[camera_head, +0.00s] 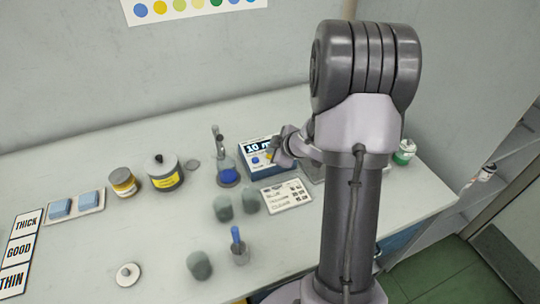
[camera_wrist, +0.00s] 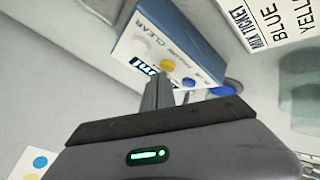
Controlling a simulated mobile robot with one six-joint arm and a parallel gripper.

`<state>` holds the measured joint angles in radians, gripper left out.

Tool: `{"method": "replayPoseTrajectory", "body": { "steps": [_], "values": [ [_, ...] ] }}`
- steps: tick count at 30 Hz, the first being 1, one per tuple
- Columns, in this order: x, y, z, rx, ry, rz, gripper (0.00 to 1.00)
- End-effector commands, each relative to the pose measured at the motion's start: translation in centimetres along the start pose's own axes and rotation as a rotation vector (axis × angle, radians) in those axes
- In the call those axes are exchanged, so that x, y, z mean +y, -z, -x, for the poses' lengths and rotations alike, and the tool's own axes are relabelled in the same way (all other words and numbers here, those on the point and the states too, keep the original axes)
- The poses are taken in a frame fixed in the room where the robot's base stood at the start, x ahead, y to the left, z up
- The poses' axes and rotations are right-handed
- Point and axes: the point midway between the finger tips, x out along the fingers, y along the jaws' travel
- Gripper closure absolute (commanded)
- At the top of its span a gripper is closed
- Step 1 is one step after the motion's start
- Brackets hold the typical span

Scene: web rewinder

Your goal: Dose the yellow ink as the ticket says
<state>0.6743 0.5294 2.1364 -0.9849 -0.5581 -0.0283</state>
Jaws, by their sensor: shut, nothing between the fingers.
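The blue and white dosing box (camera_head: 256,174) stands on the bench, its display reading about "10 m…", partly covered by my arm.
A yellow-labelled pot (camera_head: 164,174) and a yellow-banded jar (camera_head: 123,183) stand to the left. Grey cups (camera_head: 222,208) and a blue-handled tool in a holder (camera_head: 238,248) stand in front. A green jar (camera_head: 404,154) is at right.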

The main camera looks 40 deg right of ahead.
Motion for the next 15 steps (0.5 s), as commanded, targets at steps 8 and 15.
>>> {"method": "replayPoseTrajectory", "body": {
  "steps": [8, 15],
  "values": [
    [-0.21, -0.20, -0.28, 0.000, 0.000, 0.000, 1.00],
    [-0.36, -0.35, -0.48, 0.000, 0.000, 0.001, 1.00]
  ]
}}
